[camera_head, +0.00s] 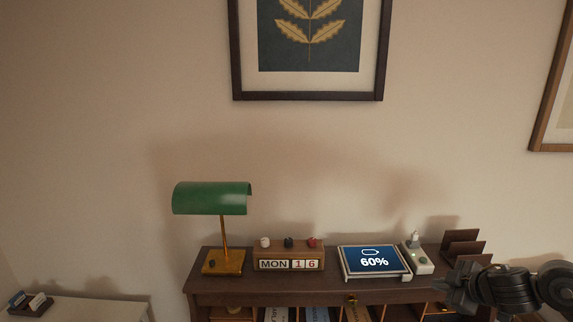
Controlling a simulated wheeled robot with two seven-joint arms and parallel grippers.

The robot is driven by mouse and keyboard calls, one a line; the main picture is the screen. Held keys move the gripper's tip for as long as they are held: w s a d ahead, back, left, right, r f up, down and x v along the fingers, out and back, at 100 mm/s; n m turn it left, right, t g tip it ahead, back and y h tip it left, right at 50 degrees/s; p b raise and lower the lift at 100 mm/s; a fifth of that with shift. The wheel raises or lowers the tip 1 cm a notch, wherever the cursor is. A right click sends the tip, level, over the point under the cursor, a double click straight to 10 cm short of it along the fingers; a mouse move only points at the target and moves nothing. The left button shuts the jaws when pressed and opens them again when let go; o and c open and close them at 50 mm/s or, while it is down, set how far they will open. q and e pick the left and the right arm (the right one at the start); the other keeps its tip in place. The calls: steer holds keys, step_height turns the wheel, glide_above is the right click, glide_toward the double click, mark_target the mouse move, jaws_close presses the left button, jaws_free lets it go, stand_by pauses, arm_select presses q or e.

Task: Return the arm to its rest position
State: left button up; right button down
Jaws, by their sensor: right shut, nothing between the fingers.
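My right gripper (452,293) is at the lower right, with its dark arm coming in from the right edge. It is shut and empty. It is in front of the right end of the dark wooden desk (215,285) and hides part of that end. My left gripper is not in view.
Open compartments lie below. A white side table (85,309) is at left.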

steer(key=s+a+f+m, duration=0.2)
steer(key=s+a+f, duration=0.7)
steer(key=a+f, duration=0.4)
steer(key=s+a+f+m+g+h, duration=0.1)
steer(key=s+a+f+m+g, duration=0.2)
steer(key=s, duration=1)
steer(key=s+f+m+g+h, duration=0.1)
steer(key=s+f+m+g, duration=0.3)
steer(key=s, duration=0.9)
steer(key=s+f+b+x, duration=0.1)
steer(key=s+b+x, duration=0.25)
steer(key=x, duration=1.15)
steer(key=s+d+f+b+x, duration=0.1)
steer(key=s+b+x, duration=0.25)
steer(key=x, duration=1.15)
arm_select(q)
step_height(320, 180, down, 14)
steer(key=b, duration=0.7)
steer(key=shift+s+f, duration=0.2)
arm_select(e)
steer(key=s+d+f, duration=0.1)
steer(key=s+f, duration=0.7)
steer(key=f, duration=0.4)
steer(key=s+d+f+g, duration=0.1)
steer(key=s+f, duration=0.8)
steer(key=f, duration=0.3)
steer(key=shift+g, duration=0.3)
